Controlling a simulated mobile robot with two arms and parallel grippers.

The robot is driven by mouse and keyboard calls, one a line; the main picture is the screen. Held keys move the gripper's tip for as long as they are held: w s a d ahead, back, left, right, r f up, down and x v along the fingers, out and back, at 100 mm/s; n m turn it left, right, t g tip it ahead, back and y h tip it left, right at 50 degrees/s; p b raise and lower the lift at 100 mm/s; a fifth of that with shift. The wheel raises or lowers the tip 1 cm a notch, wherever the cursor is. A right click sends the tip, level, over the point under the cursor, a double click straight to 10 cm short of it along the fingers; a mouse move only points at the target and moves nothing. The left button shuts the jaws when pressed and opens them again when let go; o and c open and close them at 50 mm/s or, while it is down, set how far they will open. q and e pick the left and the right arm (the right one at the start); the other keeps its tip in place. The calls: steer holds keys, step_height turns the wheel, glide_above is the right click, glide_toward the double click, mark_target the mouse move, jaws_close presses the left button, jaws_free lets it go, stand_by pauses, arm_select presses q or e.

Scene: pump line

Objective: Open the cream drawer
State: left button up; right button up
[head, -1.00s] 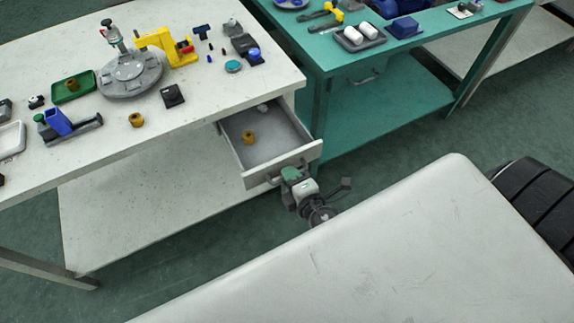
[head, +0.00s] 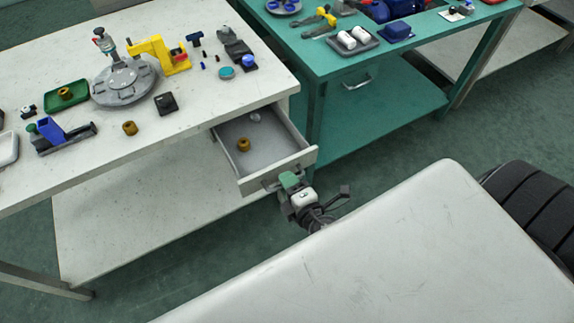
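The cream drawer (head: 277,180) stands pulled out from under the cream table, its inside largely in view. A brass bushing (head: 243,144) and a small white piece (head: 255,117) lie in it. A handle (head: 267,184) sits on its front. My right gripper (head: 283,184) is at the front of the drawer, against the right part of the handle, and appears shut on it. Its fingertips are partly hidden by its own body. My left gripper is not in view.
The cream table (head: 100,165) carries a round grey fixture (head: 122,82), a yellow press (head: 165,55), a green tray (head: 68,98) and small parts. A teal bench (head: 320,60) stands close right of the drawer. Open floor (head: 385,160) lies to the right.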

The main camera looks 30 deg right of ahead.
steer(key=s+r+b, duration=0.2)
steer(key=s, duration=0.7)
steer(key=shift+s, duration=0.35)
